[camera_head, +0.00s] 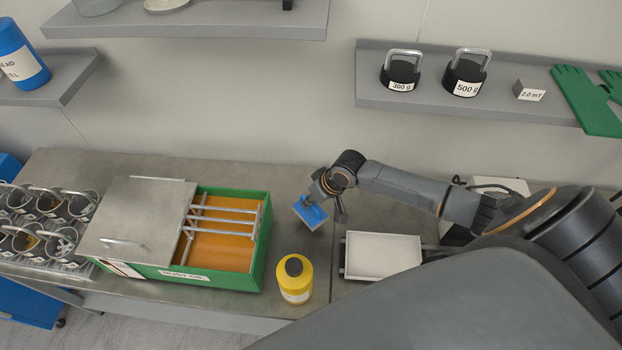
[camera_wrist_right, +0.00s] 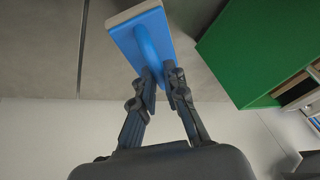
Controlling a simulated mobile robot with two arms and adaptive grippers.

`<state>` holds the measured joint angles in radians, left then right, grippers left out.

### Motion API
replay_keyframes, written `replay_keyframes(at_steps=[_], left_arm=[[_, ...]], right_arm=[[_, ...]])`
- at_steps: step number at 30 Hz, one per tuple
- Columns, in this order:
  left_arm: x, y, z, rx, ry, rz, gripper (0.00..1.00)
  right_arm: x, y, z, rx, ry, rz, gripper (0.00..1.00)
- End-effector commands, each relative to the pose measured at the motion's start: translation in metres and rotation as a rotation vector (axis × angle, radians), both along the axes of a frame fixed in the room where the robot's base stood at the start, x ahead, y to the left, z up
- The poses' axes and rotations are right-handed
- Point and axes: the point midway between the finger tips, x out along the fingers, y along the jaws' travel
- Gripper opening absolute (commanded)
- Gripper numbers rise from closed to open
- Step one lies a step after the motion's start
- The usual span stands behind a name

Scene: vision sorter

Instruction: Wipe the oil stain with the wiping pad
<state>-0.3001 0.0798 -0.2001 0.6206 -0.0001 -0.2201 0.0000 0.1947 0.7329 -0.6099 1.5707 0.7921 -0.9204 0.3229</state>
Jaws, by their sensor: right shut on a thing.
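The wiping pad (camera_head: 311,214) is a blue block with a pale underside and a blue handle. It also shows in the right wrist view (camera_wrist_right: 128,40). My right gripper (camera_head: 322,197) is shut on the pad's handle and holds the pad tilted over the bench, between the green box and the white tray. In the right wrist view the gripper's fingertips (camera_wrist_right: 160,76) close around the handle. I see no oil stain that I can tell for sure in either view. My left gripper is not in view.
A green box (camera_head: 267,236) with orange liquid, bars and a metal lid (camera_head: 137,220) stands left of the pad. A yellow bottle (camera_head: 295,279) stands in front. A white tray (camera_head: 383,253) lies right. Metal baskets (camera_head: 40,225) stand far left. Wall shelves (camera_head: 450,88) hang behind.

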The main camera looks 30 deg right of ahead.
Motion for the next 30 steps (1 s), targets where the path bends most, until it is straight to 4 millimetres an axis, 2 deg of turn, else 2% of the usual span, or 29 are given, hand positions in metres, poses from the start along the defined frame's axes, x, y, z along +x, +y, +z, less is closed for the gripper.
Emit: replay_keyframes(at_steps=[4, 17, 25, 30], left_arm=[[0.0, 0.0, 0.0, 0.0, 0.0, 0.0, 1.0], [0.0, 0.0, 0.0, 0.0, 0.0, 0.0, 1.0], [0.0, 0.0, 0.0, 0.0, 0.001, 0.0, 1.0], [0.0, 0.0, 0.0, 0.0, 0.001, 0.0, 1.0]], right_arm=[[0.0, 0.0, 0.01, 0.0, -0.002, 0.001, 0.0], [0.0, 0.0, 0.015, 0.0, -0.002, 0.001, 0.0], [0.001, 0.0, 0.037, 0.0, -0.003, 0.001, 0.0], [0.0, 0.0, 0.042, 0.0, -0.001, 0.0, 0.0]])
